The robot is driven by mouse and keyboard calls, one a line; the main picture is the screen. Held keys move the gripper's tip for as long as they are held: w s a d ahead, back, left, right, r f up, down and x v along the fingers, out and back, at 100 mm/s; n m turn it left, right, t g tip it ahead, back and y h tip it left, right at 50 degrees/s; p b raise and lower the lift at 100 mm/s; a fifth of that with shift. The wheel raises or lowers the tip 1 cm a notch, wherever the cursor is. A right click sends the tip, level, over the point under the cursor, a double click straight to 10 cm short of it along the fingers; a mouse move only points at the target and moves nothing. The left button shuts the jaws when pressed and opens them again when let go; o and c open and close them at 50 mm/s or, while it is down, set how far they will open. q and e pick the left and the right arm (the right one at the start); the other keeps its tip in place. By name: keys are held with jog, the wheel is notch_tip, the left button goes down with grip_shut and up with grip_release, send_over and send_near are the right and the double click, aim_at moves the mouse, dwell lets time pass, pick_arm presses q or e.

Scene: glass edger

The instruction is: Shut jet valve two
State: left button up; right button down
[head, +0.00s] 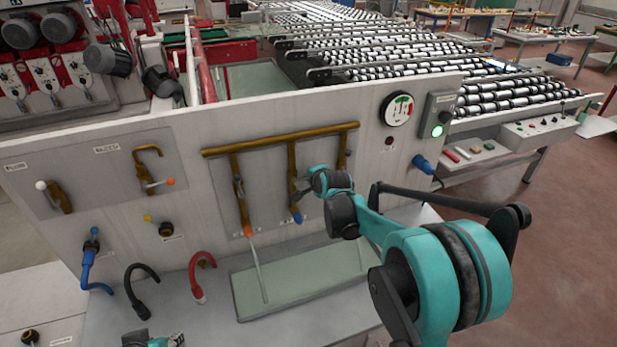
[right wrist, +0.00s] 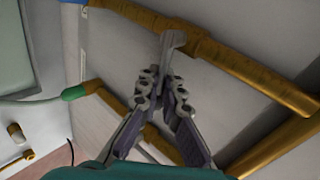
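Brass pipes drop from a header (head: 285,138) on the white panel. The middle drop (head: 292,172), with a blue nozzle (head: 296,216), is at my right gripper (head: 312,188). In the right wrist view this pipe (right wrist: 225,60) carries a grey lever (right wrist: 172,43) that appears to lie across it. My right gripper's fingers (right wrist: 161,76) converge there, with the lever's end between their tips; they look shut on it. In the head view the gripper and my arm hide this lever. Only a small part of my left arm (head: 158,341) shows at the bottom edge; its finger state is unclear.
The left drop (head: 238,180) has an orange nozzle; the right drop (head: 343,150) is partly behind my arm. A glass pane (head: 290,285) lies below. Hoses (head: 92,265) hang at left.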

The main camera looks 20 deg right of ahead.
jog(key=shift+d+f+m+y, duration=0.2)
jog(key=shift+d+m+y, duration=0.05)
jog(key=shift+m+y, duration=0.15)
dwell(0.4)
jog(key=c, duration=1.6)
grip_release()
jog(key=shift+f, duration=0.1)
jog(key=shift+d+f, duration=0.1)
jog(key=shift+d, duration=0.05)
jog(key=shift+a, duration=0.2)
jog(key=v, duration=1.2)
jog(key=shift+d, duration=0.2)
